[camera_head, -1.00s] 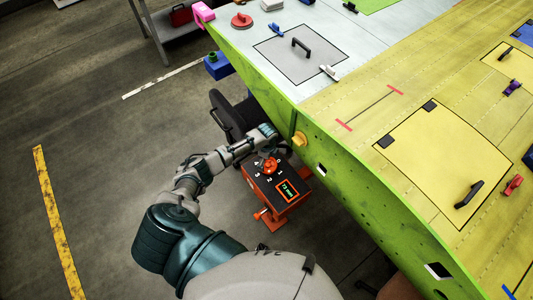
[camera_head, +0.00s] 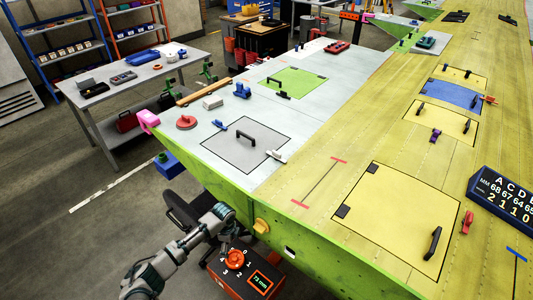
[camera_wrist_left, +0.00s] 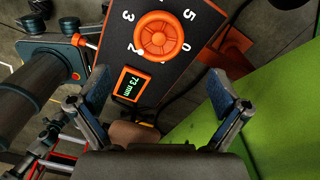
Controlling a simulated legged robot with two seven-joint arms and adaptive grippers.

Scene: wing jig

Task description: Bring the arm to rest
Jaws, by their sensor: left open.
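My left arm comes in from the bottom left in the head view, and its gripper (camera_head: 226,212) is beside the green edge of the wing jig (camera_head: 320,272), above the orange and black dial box (camera_head: 243,276). In the left wrist view the two fingers of my left gripper (camera_wrist_left: 160,100) are spread apart with nothing between them. The box's orange dial (camera_wrist_left: 158,36) and its display reading 73 mm (camera_wrist_left: 132,85) lie beyond the fingertips. The gripper is apart from the dial. My right gripper is not in view.
The wing's top carries a grey panel (camera_head: 240,146), a yellow panel (camera_head: 400,215) and several small clamps and handles. A dark chair (camera_head: 185,212) is under the wing's edge. A grey table (camera_head: 135,85) with tools stands at the back left. The floor at the left is open.

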